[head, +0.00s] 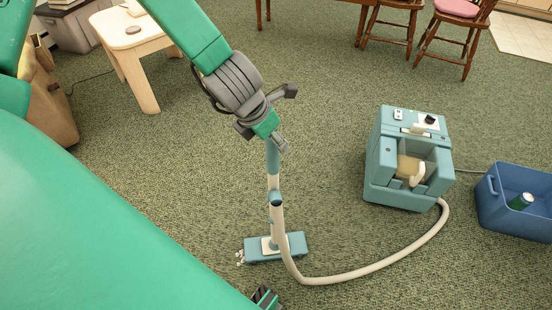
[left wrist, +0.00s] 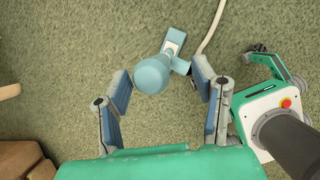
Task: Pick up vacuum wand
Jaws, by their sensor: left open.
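The vacuum wand (head: 274,182) stands upright on the carpet, with a teal upper tube, a cream lower tube and a flat teal floor head (head: 291,243). My left gripper (head: 272,136) is above and around the wand's top end and hides it in the head view. In the left wrist view my left gripper (left wrist: 163,80) is open, with the wand's round teal top (left wrist: 152,76) between its fingers, nearer the left finger. I cannot tell whether they touch. A dark piece (head: 265,298) at the head view's bottom edge may be my right gripper; its jaws are unclear.
A cream hose (head: 375,266) curves over the floor from the wand to the teal vacuum body (head: 384,190). A blue bin (head: 500,212) holding a green can stands at the right. A small wooden table (head: 150,42) is at the upper left, chairs (head: 465,28) at the upper right.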

